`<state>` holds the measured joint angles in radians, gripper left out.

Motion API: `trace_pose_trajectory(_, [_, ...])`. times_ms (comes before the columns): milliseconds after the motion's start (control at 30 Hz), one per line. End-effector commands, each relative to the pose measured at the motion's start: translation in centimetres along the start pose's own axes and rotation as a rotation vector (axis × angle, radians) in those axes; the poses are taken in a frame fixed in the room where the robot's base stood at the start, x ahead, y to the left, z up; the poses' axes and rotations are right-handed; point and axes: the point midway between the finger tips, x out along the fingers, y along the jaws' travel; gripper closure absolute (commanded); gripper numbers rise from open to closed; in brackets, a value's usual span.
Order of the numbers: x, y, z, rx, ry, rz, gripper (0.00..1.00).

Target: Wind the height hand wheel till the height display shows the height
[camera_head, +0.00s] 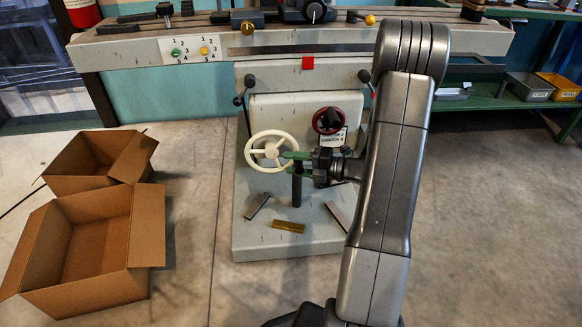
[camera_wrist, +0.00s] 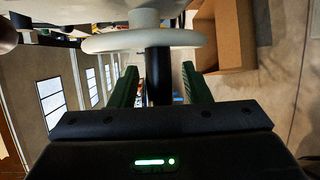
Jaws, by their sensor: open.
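A white hand wheel (camera_head: 254,151) with spokes is on the front of the grey machine; its rim also shows at the top of the wrist view (camera_wrist: 140,40). A dark red hand wheel (camera_head: 319,121) is to its right, with a small white card below it whose print I cannot read. Which wheel is for height I cannot tell. My gripper (camera_head: 288,164) is at the right side of the white wheel, its green fingers apart. In the wrist view, a black handle (camera_wrist: 158,82) stands between the open fingers, with gaps on both sides. I cannot make out a height display.
Several loose bars lie on the machine's base (camera_head: 262,241), one of them brass (camera_head: 288,226). Two open cardboard boxes (camera_head: 147,228) stand on the floor at left. A green shelf (camera_head: 470,104) with bins is at right. Floor between boxes and machine is clear.

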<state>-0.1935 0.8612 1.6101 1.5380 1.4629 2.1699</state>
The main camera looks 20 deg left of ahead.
Motion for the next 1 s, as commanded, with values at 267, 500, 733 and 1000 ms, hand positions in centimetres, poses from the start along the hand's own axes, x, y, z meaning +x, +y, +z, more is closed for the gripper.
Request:
trace_pose_trajectory(267, [1.2, 0.0, 0.0, 0.000, -0.001, 0.000, 0.57])
trace_pose_trajectory(500, [1.2, 0.0, 0.0, 0.000, -0.001, 0.000, 0.69])
trace_pose_trajectory(733, [1.2, 0.0, 0.0, 0.000, 0.000, 0.000, 1.00])
trace_pose_trajectory(1000, [2.1, 0.0, 0.1, 0.009, 0.002, 0.019, 1.00])
